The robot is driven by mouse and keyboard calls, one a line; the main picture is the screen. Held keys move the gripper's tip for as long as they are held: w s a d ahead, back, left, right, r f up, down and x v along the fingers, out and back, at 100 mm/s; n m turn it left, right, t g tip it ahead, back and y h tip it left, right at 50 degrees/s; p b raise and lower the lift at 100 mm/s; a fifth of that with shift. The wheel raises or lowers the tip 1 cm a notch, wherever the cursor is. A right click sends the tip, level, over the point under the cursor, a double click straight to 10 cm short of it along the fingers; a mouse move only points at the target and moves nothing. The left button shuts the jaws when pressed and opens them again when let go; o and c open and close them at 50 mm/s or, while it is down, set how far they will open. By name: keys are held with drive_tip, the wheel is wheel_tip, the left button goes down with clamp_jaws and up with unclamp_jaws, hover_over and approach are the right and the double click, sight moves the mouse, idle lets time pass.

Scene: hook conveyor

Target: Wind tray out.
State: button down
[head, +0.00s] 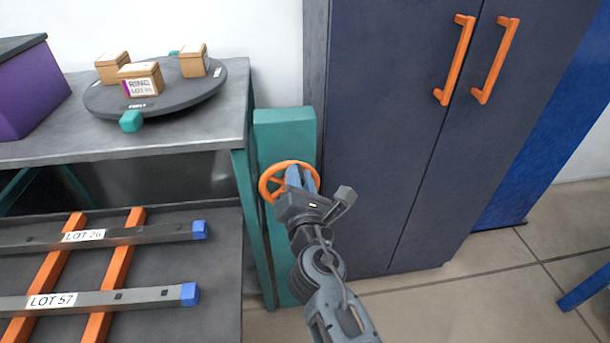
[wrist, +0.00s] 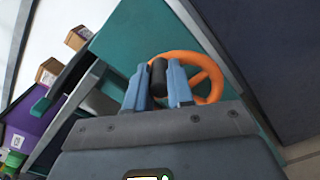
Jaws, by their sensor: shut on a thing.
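An orange handwheel (head: 268,184) is mounted on the front of a teal post (head: 285,130) beside the bench. My gripper (head: 302,176) is at the wheel, its blue fingers over the wheel's right part. In the wrist view, my gripper (wrist: 158,88) is shut on a dark knob (wrist: 158,72) that stands at the orange wheel's (wrist: 208,72) near side. A dark tray (head: 190,250) sits low at the left under the bench. It bears two grey bars with blue ends, labelled LOT 26 (head: 130,235) and LOT 57 (head: 120,299), across orange rails (head: 115,265).
The grey bench (head: 190,130) holds a round dark turntable (head: 180,102) with small boxes (head: 140,79) and a purple box (head: 30,90). A dark cabinet (head: 390,130) with orange handles stands close right of the post.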

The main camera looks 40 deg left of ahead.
drive_tip(key=shift+s+a+n, duration=0.2)
drive_tip(key=shift+s+n, duration=0.05)
drive_tip(key=shift+n, duration=0.25)
drive_tip(key=c, duration=1)
unclamp_jaws()
drive_tip(key=shift+d, duration=0.1)
drive_tip(key=shift+p+v, duration=2)
drive_tip(key=shift+v, duration=1.8)
drive_tip(key=shift+s, duration=0.1)
